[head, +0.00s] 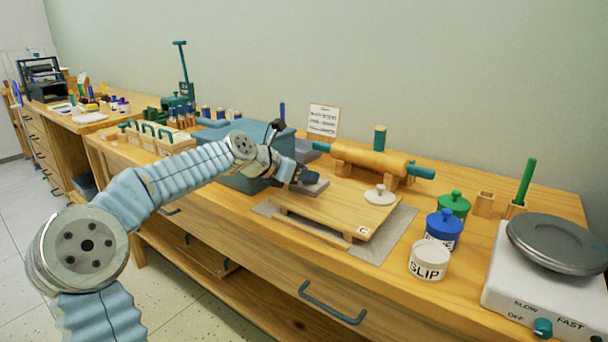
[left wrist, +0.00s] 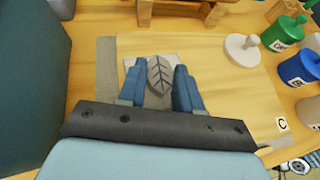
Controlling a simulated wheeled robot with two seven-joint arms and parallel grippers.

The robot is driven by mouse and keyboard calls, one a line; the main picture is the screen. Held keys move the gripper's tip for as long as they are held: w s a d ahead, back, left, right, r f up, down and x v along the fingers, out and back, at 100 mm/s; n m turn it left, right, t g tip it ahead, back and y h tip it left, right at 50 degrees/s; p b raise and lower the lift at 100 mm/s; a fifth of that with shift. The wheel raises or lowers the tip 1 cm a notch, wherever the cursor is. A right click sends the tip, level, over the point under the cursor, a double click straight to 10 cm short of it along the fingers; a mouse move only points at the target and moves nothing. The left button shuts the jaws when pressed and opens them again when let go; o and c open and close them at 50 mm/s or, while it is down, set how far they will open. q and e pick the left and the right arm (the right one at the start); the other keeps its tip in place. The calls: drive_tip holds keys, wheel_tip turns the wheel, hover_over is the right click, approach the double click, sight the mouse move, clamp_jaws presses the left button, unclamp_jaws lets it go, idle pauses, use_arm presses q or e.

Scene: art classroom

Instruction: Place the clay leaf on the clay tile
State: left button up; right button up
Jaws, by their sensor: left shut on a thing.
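The clay leaf (left wrist: 160,77) is grey with carved veins and lies between the two blue fingers of my left gripper (left wrist: 161,70), which is shut on it. In the head view my left gripper (head: 299,177) is over the left back part of the wooden board, and I cannot make out the leaf there. The clay tile (head: 314,187) is a flat grey slab on that board, just under the fingertips. Its paler surface shows around the leaf in the left wrist view (left wrist: 129,63). I cannot tell whether the leaf touches the tile. My right gripper is not in view.
The wooden board (head: 335,213) lies on a grey mat (head: 397,228). A white knobbed disc (head: 380,197) is on its right. A rolling pin (head: 370,158) stands behind, lidded jars and a SLIP jar (head: 428,261) to the right, a blue-grey bin (head: 250,183) to the left.

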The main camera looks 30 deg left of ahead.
use_arm(q)
drive_tip(key=shift+f, duration=0.1)
drive_tip(key=shift+f, duration=0.15)
drive_tip(key=o, duration=1)
